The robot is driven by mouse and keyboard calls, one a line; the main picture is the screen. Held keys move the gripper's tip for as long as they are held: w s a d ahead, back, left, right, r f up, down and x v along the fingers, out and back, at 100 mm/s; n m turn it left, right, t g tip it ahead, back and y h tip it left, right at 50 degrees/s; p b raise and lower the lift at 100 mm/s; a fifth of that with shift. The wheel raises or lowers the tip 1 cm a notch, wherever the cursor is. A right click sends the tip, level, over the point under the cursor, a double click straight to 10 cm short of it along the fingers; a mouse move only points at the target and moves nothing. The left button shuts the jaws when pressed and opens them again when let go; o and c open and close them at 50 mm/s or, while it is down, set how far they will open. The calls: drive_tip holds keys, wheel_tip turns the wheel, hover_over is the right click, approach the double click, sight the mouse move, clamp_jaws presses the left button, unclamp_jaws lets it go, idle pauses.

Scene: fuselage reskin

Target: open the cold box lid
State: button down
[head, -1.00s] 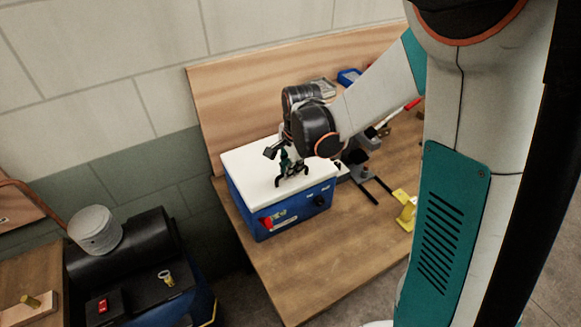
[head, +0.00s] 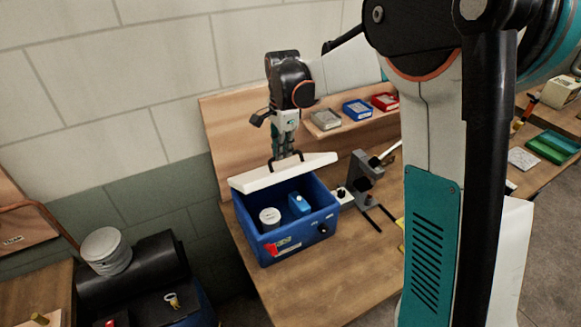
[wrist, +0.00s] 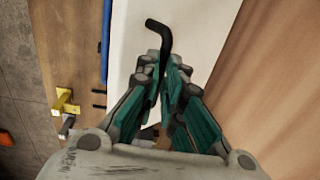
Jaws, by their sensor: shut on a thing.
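The cold box (head: 325,222) is a blue box on the wooden workbench in the head view. Its white lid (head: 250,180) is raised and tilted up at the back, so the inside shows. A grey-white round tin (head: 269,217) and a blue block-like item (head: 299,205) sit inside. My gripper (head: 287,158) is above the lid, shut on its dark handle. In the wrist view my gripper (wrist: 168,65) has its fingers close together at the bent black handle (wrist: 160,32), with the white lid (wrist: 200,28) behind.
A wooden back panel (head: 222,125) stands close behind the lid. A shelf with grey, blue (head: 357,109) and red bins is to the right. A grey stand (head: 365,175) stands right of the box. The bench front is clear.

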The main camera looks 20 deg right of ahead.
drive_tip(key=shift+w+a+r+p, duration=0.15)
drive_tip(key=shift+w+a+r, duration=0.4)
drive_tip(key=shift+w, duration=2.5)
drive_tip(key=shift+w+a+r+p, duration=0.2)
drive_tip(key=shift+w+a, duration=0.55)
drive_tip(key=shift+w, duration=2.25)
drive_tip(key=shift+w+a+r+p, duration=0.1)
drive_tip(key=shift+w+a+r, duration=0.45)
drive_tip(key=shift+w, duration=2.5)
drive_tip(key=shift+a+f, duration=0.1)
drive_tip(key=c, duration=1.8)
unclamp_jaws()
drive_tip(key=shift+o, duration=0.6)
drive_tip(key=shift+w+f, duration=0.35)
drive_tip(key=shift+w, duration=0.1)
drive_tip(key=shift+r, duration=0.15)
drive_tip(key=shift+w+r, duration=0.1)
drive_tip(key=shift+r, duration=0.1)
